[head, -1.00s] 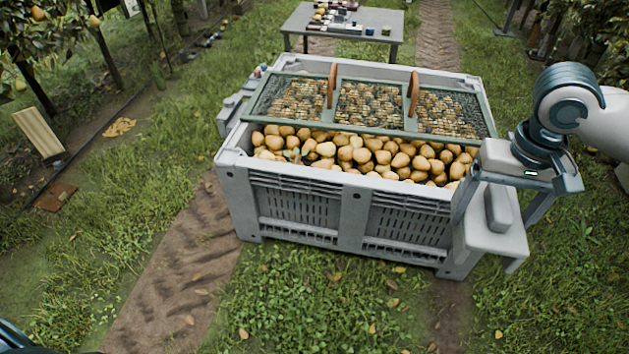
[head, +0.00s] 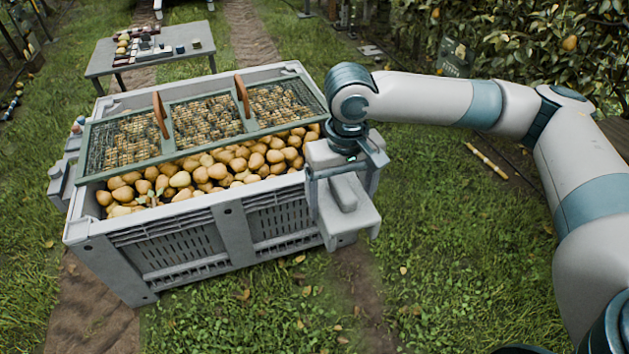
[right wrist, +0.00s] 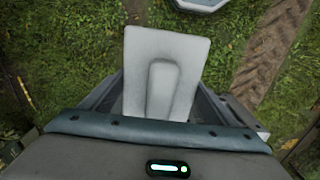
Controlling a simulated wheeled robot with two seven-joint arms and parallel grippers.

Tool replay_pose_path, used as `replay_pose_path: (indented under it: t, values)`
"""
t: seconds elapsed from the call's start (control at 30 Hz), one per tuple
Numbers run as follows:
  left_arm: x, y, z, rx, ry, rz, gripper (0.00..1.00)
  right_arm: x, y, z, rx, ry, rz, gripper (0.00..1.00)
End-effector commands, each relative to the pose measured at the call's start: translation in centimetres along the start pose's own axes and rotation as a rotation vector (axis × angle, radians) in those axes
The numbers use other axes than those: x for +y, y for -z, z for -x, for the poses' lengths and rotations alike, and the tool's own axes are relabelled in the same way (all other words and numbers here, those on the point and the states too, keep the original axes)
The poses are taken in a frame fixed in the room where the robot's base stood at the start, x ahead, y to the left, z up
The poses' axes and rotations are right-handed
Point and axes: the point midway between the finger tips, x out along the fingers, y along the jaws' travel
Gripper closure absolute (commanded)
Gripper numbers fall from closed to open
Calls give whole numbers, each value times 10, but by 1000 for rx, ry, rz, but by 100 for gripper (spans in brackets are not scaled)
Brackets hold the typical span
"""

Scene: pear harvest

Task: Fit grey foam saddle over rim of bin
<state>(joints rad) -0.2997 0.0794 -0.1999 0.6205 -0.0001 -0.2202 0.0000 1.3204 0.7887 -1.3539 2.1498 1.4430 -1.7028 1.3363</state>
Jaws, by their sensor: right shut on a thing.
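The grey foam saddle (head: 358,216) is a pale block with a raised rounded ridge. It is in my right gripper (head: 343,190), which is shut on it, at the right end of the grey bin (head: 232,232). In the right wrist view the saddle (right wrist: 185,50) shows between the two dark fingers of the gripper (right wrist: 168,105), with grass around it. The saddle overlaps the bin's near right corner in the head view and hides it. I cannot tell whether it touches the rim. My left gripper is out of view.
The bin is full of pears (head: 215,172), with a green mesh-panelled frame (head: 167,142) with brown handles across it. Grey pieces (head: 62,180) hang at the bin's left end. A grey table (head: 190,62) with small items stands behind. Grass to the right is mostly open.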

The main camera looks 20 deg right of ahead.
Motion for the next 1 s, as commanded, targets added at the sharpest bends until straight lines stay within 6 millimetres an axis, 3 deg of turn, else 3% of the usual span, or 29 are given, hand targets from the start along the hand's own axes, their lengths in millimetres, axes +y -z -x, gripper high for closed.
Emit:
replay_pose_path:
  t: [0.3,0.5,0.7,1.0]
  values:
    - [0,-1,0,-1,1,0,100,0,-40,-100,-9,-1,1,42]
    - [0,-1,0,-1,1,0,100,-1,-66,-142,-5,3,1,42]
    - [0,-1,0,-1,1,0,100,-2,-78,-159,0,5,1,42]
    - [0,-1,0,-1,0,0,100,-2,-79,-160,1,5,2,42]
